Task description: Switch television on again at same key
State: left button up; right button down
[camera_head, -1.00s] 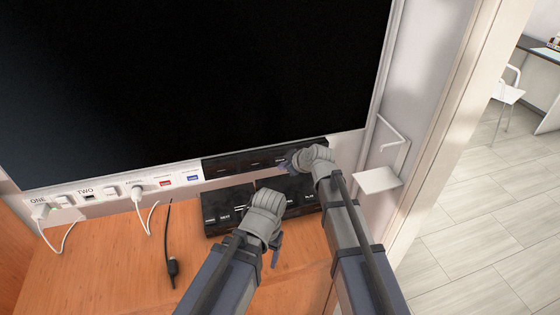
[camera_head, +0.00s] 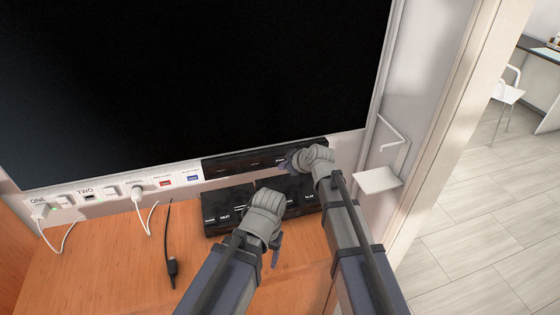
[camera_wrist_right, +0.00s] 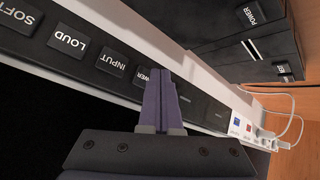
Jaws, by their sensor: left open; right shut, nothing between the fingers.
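The television (camera_head: 190,75) fills the upper left of the head view; its screen is dark, with no picture. Its black key strip (camera_head: 232,166) runs under the screen. In the right wrist view the strip shows keys marked SOFT, LOUD, INPUT (camera_wrist_right: 112,62) and POWER (camera_wrist_right: 141,77). My right gripper (camera_head: 288,164) is shut and empty at the strip. In the wrist view its fingertips (camera_wrist_right: 161,78) are right beside the POWER key and partly cover it; I cannot tell whether they touch. My left gripper (camera_head: 276,248) is open and empty, lower, in front of the black box.
A black box with keys (camera_head: 215,205) sits on the wooden shelf (camera_head: 110,260). Left of the strip is a white socket panel (camera_head: 118,190) with plugged white cables. A loose black cable (camera_head: 171,240) lies on the shelf. A small white ledge (camera_head: 378,180) juts out at right.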

jog(key=shift+w, duration=0.1)
dwell(0.4)
jog(key=shift+w+a, duration=0.1)
jog(key=shift+w, duration=0.2)
jog(key=shift+w+a, duration=0.15)
jog(key=shift+w, duration=0.2)
dwell(0.6)
jog(key=shift+s, duration=0.1)
dwell(0.3)
jog(key=shift+s+d, duration=0.25)
jog(key=shift+s, duration=0.4)
jog(key=s, duration=0.1)
jog(key=s+d, duration=0.1)
jog(key=s, duration=0.2)
jog(key=shift+s+d, duration=0.3)
jog(key=shift+s, duration=0.1)
dwell(0.6)
